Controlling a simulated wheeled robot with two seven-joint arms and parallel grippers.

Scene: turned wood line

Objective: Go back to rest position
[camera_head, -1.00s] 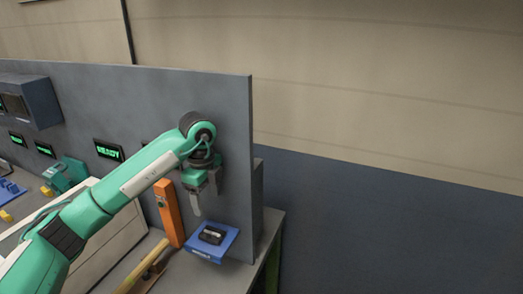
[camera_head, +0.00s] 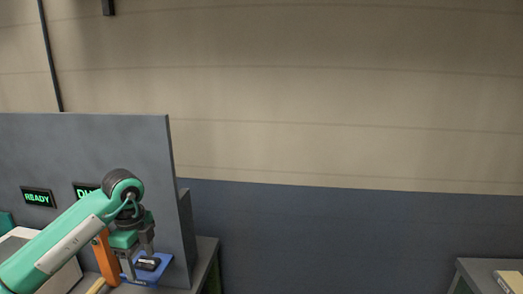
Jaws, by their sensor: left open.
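My left gripper (camera_head: 138,264) is at the lower left of the head view, pointing down with its two fingers apart. It is in front of a blue pad (camera_head: 163,271) with a small black object (camera_head: 148,263) on it. The fingers partly cover the pad and the black object, and I cannot tell whether they touch either. My right gripper is not in view.
A grey upright panel (camera_head: 90,140) with a "READY" display (camera_head: 38,197) stands behind the left arm. An orange post (camera_head: 105,258) and a wooden rod (camera_head: 97,286) are beside the gripper. Another bench (camera_head: 480,268) shows at the lower right.

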